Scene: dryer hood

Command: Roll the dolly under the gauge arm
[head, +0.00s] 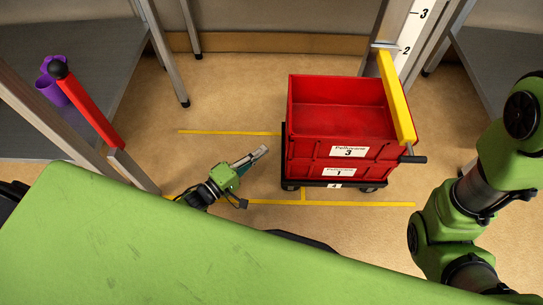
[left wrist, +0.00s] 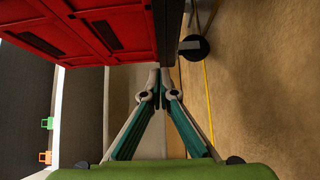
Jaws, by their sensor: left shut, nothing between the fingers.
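The black dolly (head: 312,184) stands on the floor with stacked red crates (head: 345,148) on it. Labels 3 and 1 show on the crates and 4 on the dolly. The yellow gauge arm (head: 396,97) extends from a numbered post and overlaps the crates' right edge in the head view; I cannot tell its clearance above them. My left gripper (head: 264,150) is shut and empty, low at the dolly's left side. In the left wrist view its fingertips (left wrist: 159,76) are close to the dolly's dark edge (left wrist: 167,30); contact is unclear. My right gripper is out of view.
Yellow floor lines (head: 230,132) run left of and in front of the dolly. A numbered post (head: 411,42) stands behind it. A grey table (head: 70,50) is at left, with a red bar (head: 88,112) and purple cup (head: 52,91) near it. Floor left of the dolly is clear.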

